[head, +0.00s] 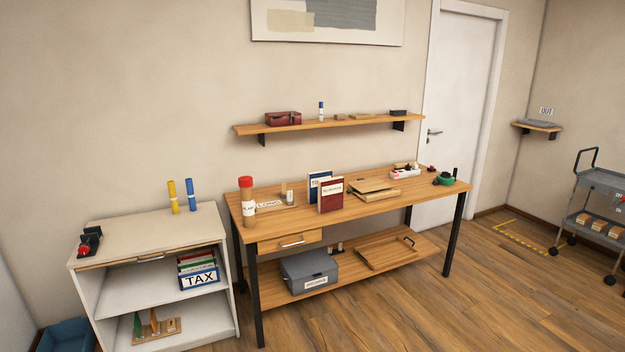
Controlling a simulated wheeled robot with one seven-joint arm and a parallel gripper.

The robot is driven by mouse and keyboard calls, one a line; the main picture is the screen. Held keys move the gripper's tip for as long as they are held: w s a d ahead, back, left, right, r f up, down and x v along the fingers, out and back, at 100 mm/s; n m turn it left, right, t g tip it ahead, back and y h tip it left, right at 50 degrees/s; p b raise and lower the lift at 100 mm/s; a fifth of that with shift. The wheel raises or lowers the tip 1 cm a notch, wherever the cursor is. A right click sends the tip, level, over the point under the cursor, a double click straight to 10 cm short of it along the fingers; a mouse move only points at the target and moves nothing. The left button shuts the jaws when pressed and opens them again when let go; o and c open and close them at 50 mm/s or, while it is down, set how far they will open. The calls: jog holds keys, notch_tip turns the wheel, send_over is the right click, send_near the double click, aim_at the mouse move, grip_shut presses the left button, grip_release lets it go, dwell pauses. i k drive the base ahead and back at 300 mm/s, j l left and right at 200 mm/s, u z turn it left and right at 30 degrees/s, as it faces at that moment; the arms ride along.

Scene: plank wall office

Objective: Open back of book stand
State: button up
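A wooden piece of flat, stacked boards (374,194) lies on the wooden table, right of the middle; it looks like the book stand with its back folded down. Its hinge and any small parts are too small to tell. A red book (331,196) and a blue book (318,188) stand upright just left of it. My gripper is not in view.
The table (425,184) also bears a red-capped tube (246,188), a white tray (405,173) and a green tape item (444,178). A shelf (300,125) hangs above. A white cabinet (140,225) stands left. The floor in front right (480,300) is clear.

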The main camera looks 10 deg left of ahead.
aim_at(363, 186)
jog(key=i+j, duration=0.4)
jog(key=i+j+u, duration=0.15)
jog(key=i+j, duration=0.2)
jog(key=i, duration=0.2)
jog(key=i+j, duration=0.35)
jog(key=i, duration=0.15)
jog(key=i+j+u, duration=0.15)
jog(key=i+j, duration=0.15)
jog(key=i, duration=0.15)
